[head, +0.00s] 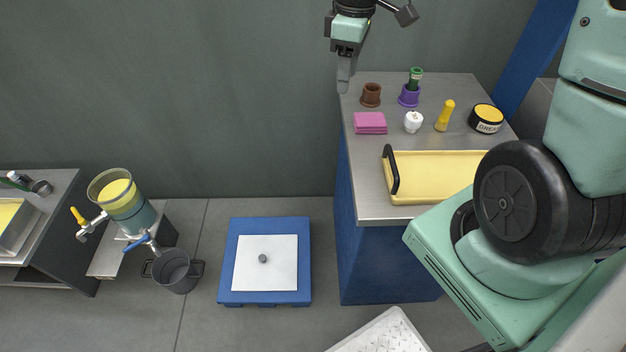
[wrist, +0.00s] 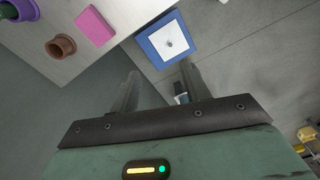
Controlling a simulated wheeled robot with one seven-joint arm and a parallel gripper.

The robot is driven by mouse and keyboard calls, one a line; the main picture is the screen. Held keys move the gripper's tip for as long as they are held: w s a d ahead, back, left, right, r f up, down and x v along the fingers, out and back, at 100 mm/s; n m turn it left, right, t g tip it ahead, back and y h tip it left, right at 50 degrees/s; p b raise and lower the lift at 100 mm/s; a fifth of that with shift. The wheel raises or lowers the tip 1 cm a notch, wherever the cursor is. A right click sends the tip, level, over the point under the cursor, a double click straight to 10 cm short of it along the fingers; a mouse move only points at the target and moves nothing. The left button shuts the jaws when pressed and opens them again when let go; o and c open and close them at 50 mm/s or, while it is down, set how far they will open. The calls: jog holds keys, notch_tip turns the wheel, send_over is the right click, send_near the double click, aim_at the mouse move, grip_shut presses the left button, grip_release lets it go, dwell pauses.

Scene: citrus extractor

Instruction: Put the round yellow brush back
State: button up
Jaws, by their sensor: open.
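A yellow upright piece with a rounded top (head: 445,115), which looks like the round yellow brush, stands on the steel counter (head: 372,205); its bristles cannot be made out. Left of it are a brown cup (head: 371,95), apparently empty, and a purple cup (head: 408,96) with a green piece (head: 415,76) standing in it. My gripper (head: 343,88) hangs in the air by the counter's back left corner, apart from all of these. In the wrist view my gripper (wrist: 160,90) is open and empty, with floor behind its fingers. The brown cup (wrist: 61,46) shows at upper left there.
A pink stack (head: 370,123), a small white piece (head: 413,121), a black-and-yellow grease tin (head: 487,118) and a yellow tray with a black handle (head: 430,178) share the counter. A blue platform (head: 228,262), a dark pot (head: 175,271) and a tank (head: 122,205) stand left.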

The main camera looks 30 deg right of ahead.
jog(key=s+a+m, duration=0.1)
jog(key=s+a, duration=1.8)
jog(key=s, duration=0.1)
jog(key=shift+f, duration=0.3)
